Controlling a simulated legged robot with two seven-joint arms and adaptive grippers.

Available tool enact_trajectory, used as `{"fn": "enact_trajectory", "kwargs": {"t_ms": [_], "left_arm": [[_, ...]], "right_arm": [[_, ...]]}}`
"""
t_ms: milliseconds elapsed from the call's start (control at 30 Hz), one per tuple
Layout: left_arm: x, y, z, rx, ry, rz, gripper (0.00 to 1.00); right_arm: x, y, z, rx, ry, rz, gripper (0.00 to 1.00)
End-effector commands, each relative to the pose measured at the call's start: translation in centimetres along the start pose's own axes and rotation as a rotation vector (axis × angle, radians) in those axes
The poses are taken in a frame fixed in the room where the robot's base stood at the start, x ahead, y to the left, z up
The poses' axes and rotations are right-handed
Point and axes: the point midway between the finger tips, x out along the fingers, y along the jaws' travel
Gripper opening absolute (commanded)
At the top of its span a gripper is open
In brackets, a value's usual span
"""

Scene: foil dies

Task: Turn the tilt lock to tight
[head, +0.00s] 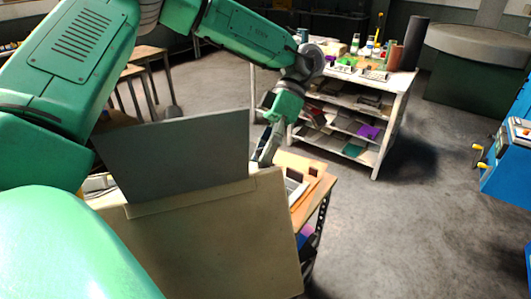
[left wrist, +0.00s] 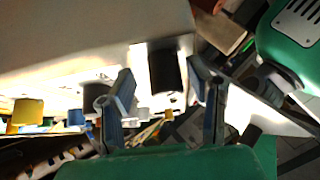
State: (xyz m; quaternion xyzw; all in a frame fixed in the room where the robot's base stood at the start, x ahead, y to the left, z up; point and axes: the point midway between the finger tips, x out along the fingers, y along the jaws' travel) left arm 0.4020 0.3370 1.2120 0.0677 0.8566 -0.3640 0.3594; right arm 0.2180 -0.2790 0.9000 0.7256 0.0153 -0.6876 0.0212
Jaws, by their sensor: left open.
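My left arm comes in from the left and reaches over a grey panel. My left gripper (head: 266,150) points down behind this panel, beside the far edge of a machine or box. In the left wrist view my left gripper (left wrist: 160,74) is open, with one finger on each side of a dark cylindrical knob (left wrist: 165,72). The knob sits below a pale surface; it may be the tilt lock, but I cannot read any marking. I cannot tell whether the fingers touch it. The head view hides the knob. My right gripper is not in view.
The grey panel (head: 175,160) and a beige board (head: 215,245) stand close in front and block the view. A wooden bench (head: 319,190) shows behind them. A white shelf unit (head: 390,100) stands farther back. A blue machine (head: 509,170) is at right. The floor between is clear.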

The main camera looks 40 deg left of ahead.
Motion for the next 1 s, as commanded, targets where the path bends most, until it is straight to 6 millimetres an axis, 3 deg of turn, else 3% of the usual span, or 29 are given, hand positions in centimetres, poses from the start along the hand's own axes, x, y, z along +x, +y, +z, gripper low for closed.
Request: {"fn": "enact_trajectory", "kwargs": {"t_ms": [500,1000], "left_arm": [[-6.8,0.4,0.3,-0.001,0.001,-0.001,0.46],[-7.6,0.5,0.2,0.001,0.001,-0.002,0.46]], "right_arm": [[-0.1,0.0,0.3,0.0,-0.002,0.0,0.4],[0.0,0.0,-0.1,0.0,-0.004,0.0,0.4]]}}
